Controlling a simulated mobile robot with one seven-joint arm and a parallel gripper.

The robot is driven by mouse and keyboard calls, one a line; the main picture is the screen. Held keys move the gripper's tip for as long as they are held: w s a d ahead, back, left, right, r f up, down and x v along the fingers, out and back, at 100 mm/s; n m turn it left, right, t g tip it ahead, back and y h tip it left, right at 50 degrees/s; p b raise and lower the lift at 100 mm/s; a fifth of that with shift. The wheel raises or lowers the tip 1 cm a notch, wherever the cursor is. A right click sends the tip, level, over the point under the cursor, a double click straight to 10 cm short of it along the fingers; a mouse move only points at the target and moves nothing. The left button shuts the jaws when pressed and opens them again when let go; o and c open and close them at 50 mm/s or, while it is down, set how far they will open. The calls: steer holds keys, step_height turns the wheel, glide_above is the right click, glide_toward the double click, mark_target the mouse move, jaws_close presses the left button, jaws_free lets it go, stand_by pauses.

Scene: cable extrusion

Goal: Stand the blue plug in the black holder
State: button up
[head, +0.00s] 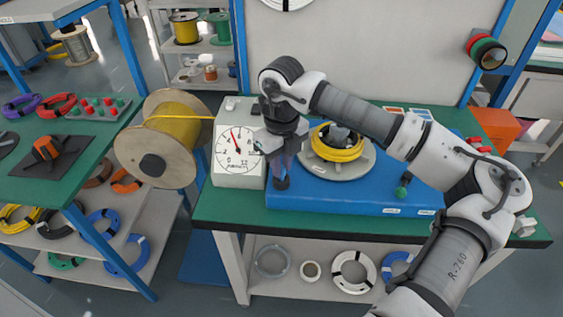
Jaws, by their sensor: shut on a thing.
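My gripper (283,172) points down over the left end of the blue machine base, just right of the white dial box. It is shut on a small bluish piece, which looks like the blue plug (286,157); the fingers hide much of it. A small dark, round piece (281,184) directly below, on the blue base, looks like the black holder. At this size I cannot tell whether the plug touches the holder or is inside it.
The white dial box (239,160) stands close on the left. A yellow cable coil (337,151) lies on a round turntable to the right. A large yellow cable spool (165,140) stands left of the bench.

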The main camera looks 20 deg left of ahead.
steer(key=shift+f+b, duration=0.4)
steer(key=shift+b, duration=0.15)
stand_by(0.4)
steer(key=o, duration=0.8)
steer(key=shift+r, duration=0.1)
steer(key=shift+r+p, duration=2)
steer(key=shift+r, duration=1.95)
